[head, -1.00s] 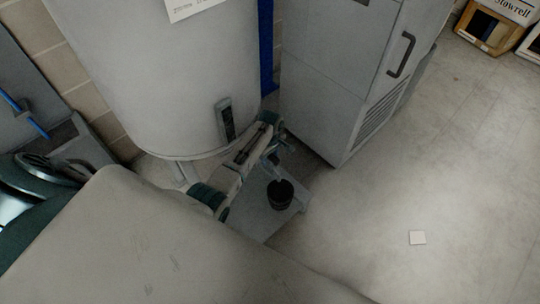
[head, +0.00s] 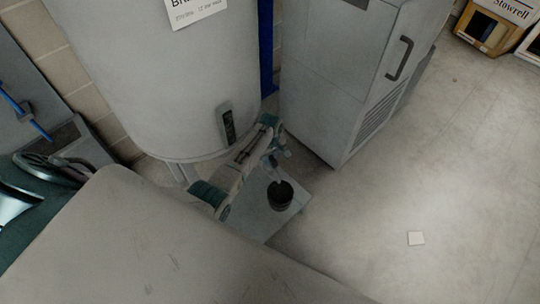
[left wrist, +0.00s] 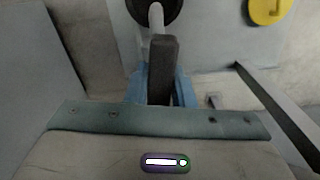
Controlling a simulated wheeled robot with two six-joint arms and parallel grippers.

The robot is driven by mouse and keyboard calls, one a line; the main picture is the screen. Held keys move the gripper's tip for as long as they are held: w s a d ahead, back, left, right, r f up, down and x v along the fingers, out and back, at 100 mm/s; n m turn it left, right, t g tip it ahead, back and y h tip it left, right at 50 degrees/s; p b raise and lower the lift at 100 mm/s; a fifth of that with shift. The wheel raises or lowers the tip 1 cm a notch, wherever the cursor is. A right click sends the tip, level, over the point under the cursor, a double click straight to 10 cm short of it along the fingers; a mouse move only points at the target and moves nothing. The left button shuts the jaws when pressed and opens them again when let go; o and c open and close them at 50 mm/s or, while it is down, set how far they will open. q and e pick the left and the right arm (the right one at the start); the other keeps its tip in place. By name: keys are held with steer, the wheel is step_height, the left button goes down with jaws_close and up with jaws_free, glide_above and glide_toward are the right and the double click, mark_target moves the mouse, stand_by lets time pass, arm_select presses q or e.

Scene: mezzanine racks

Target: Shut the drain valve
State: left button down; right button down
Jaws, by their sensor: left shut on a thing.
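The drain valve's dark lever (left wrist: 163,68) runs between my left gripper's blue fingers in the left wrist view, and the gripper (left wrist: 160,86) is shut on it. A pale spout (left wrist: 157,18) shows just beyond the lever, over a black bucket (left wrist: 150,8). In the head view my left gripper (head: 275,157) is low by the right side of the large pale tank (head: 170,85), just above the bucket (head: 280,203). The valve itself is too small and covered to make out there. My right gripper is not in view.
A grey cabinet (head: 335,70) with a dark handle stands right of the tank. The bucket stands on a flat light plate (head: 262,226). A yellow tag (left wrist: 268,10) shows in the left wrist view.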

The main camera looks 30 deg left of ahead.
arm_select(q)
steer(key=m+p, duration=0.2)
steer(key=m, duration=0.3)
steer(key=shift+r+m+p, duration=0.15)
steer(key=shift+m+p, duration=0.15)
steer(key=shift+p, duration=0.1)
steer(key=shift+m+p, duration=0.35)
steer(key=shift+m, duration=0.55)
steer(key=m+p, duration=0.1)
steer(key=m, duration=0.2)
steer(key=shift+m, duration=0.3)
steer(key=m, duration=0.4)
steer(key=shift+m+p, duration=0.3)
steer(key=shift+p, duration=0.05)
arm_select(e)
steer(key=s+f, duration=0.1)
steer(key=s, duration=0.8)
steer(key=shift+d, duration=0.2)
arm_select(q)
steer(key=c, duration=1.2)
jaws_free()
steer(key=shift+c, duration=0.2)
